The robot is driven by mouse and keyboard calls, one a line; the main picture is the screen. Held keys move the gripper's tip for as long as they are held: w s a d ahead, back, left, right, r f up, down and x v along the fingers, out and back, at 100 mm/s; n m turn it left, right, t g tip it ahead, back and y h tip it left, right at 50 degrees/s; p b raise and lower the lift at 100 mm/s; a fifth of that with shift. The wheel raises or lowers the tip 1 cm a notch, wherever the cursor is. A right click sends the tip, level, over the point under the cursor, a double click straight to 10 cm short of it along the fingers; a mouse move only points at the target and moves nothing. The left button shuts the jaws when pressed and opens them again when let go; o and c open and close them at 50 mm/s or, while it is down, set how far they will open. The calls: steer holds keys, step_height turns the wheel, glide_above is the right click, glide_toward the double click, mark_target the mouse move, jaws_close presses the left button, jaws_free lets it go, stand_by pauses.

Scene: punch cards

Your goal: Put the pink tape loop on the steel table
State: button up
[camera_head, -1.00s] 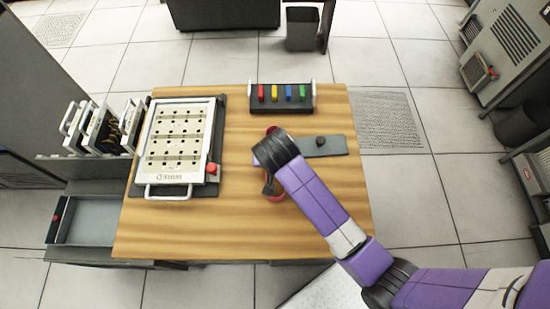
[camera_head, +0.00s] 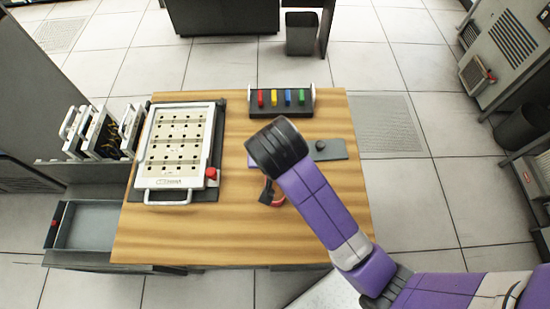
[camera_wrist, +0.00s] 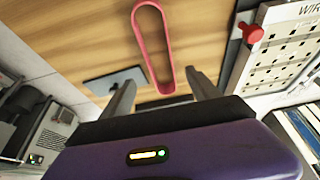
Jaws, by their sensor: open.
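The pink tape loop (camera_wrist: 140,30) is a long, narrow closed band over the wooden tabletop in the wrist view. Its near end lies between the finger lines, with wood showing on both sides of it. In the head view only a small part of the loop (camera_head: 278,201) shows below my wrist; the rest is hidden by my arm. My gripper (camera_wrist: 160,80) is open, its two grey fingers apart. I cannot tell its height above the loop. In the head view it (camera_head: 268,188) is mostly behind the wrist. I cannot make out a steel table for certain.
On the wooden table (camera_head: 230,230) are a white punched board (camera_head: 178,145) with a red knob, a rack of coloured pegs (camera_head: 281,98) and a grey plate with a black knob (camera_head: 328,150). Framed panels (camera_head: 100,130) stand left. The front tabletop is clear.

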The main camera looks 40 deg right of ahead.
steer(key=shift+s+a+r, duration=0.1)
steer(key=shift+s+r, duration=0.1)
steer(key=shift+r, duration=0.2)
